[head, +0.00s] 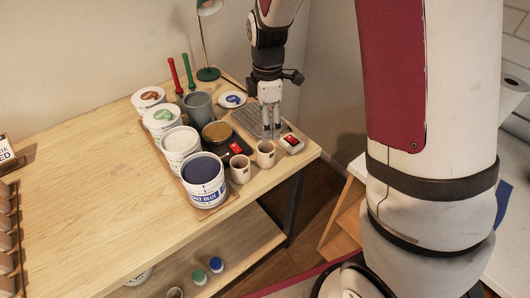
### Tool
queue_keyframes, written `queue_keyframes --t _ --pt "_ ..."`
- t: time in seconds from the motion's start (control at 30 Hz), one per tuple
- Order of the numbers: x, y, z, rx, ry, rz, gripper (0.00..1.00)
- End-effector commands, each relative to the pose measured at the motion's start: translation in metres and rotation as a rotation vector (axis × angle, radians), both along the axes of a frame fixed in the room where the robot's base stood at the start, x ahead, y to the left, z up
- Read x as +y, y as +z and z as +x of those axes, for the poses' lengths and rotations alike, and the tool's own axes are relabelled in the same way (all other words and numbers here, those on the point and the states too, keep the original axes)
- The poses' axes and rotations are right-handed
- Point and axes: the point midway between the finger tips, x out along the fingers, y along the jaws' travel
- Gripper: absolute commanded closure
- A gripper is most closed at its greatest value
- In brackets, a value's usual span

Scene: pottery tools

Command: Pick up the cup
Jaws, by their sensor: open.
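Two small pale cups stand upright near the table's front right edge. One cup (240,169) is on the left and the other cup (265,155) is on the right. A larger grey cup-like vessel (198,108) stands farther back among the tubs. My gripper (271,135) points down just behind the right small cup, with its fingers apart and nothing seen between them. In the picture its tips are close above that cup's rim. I cannot tell the exact gap or height.
Several paint tubs line up on the left, the nearest a blue-glaze tub (204,180). A brown-filled bowl (216,132), a small red-and-white box (291,144) and a dark grid (246,119) surround the gripper. The wooden table (95,195) is clear at left.

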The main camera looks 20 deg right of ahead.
Motion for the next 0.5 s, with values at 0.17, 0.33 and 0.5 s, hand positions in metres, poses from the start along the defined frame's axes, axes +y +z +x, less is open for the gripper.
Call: queue_keyframes --t 0.17,0.33,0.5 --pt "0.000 -0.035 -0.003 0.008 -0.002 -0.001 0.31" --pt "0.000 -0.061 -0.002 0.005 -0.003 0.000 0.31" --pt "0.000 -0.072 -0.001 0.002 -0.003 -0.001 0.31"
